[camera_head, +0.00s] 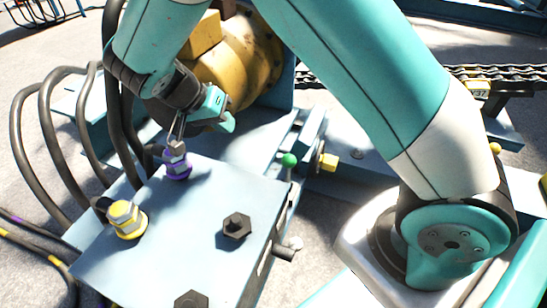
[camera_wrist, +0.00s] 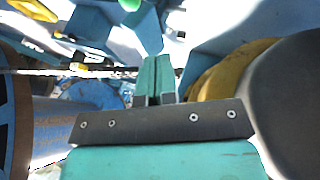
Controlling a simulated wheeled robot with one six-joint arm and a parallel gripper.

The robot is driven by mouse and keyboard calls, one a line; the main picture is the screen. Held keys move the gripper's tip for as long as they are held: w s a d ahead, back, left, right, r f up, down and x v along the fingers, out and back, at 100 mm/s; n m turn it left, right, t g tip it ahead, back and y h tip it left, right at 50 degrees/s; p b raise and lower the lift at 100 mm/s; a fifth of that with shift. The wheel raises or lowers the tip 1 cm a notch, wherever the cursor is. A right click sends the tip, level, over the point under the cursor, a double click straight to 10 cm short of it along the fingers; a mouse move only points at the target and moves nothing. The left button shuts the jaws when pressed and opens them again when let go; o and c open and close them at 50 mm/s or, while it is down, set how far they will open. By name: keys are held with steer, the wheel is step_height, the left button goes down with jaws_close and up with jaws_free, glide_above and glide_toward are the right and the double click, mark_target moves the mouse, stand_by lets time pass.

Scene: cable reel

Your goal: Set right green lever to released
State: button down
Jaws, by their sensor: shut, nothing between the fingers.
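A lever with a round green knob (camera_head: 289,160) stands at the right edge of the blue-grey plate in the head view. Its thin stem runs down from the knob. I see only one green-knobbed lever there. A green patch (camera_wrist: 129,4), perhaps the same knob, shows at the top edge of the wrist view. My gripper (camera_head: 228,122) is up and left of the knob, apart from it, beside the yellow drum. In the wrist view its teal fingers (camera_wrist: 157,78) are together and empty.
The blue-grey plate (camera_head: 185,225) carries a purple-banded fitting (camera_head: 177,163), a yellow fitting (camera_head: 127,219) and a dark hex bolt (camera_head: 237,226). A yellow drum (camera_head: 240,60) stands behind my gripper. Black hoses (camera_head: 45,140) loop at left. A chain (camera_head: 370,78) crosses behind.

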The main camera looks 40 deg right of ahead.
steer(key=s+d+r+b+x, duration=0.1)
steer(key=b+x, duration=0.6)
steer(key=x, duration=0.9)
steer(key=shift+s+d, duration=0.35)
steer(key=shift+s, duration=0.45)
